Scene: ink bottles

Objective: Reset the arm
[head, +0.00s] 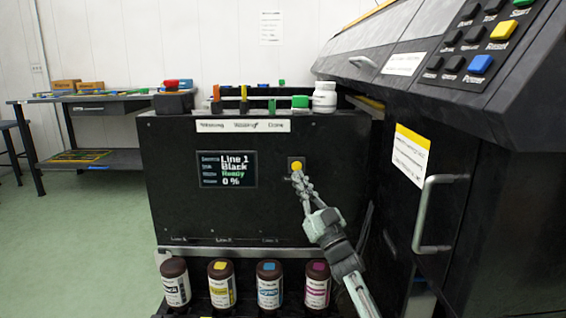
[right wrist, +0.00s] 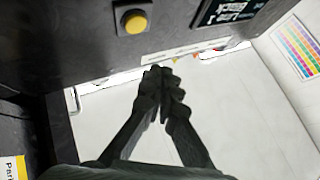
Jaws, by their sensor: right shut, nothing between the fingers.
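My right gripper (head: 298,178) is shut and empty, in front of the black machine box (head: 270,218). In the head view its fingertips overlap the area just below the round yellow button (head: 296,166). I cannot tell from that view whether they touch it. In the right wrist view the shut fingers (right wrist: 163,72) point past the panel, and the yellow button (right wrist: 135,22) shows to their upper left, apart from them. The display (head: 228,169) left of the button reads "Line 1 Black Ready 0 %". My left gripper is not in view.
Several brown ink bottles (head: 268,285) stand in a row below the box. A large dark printer (head: 480,170) with a silver handle (head: 425,215) and a key panel fills the right. A white bottle (head: 324,97) stands on top. A workbench (head: 110,97) is at the left; green floor is clear.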

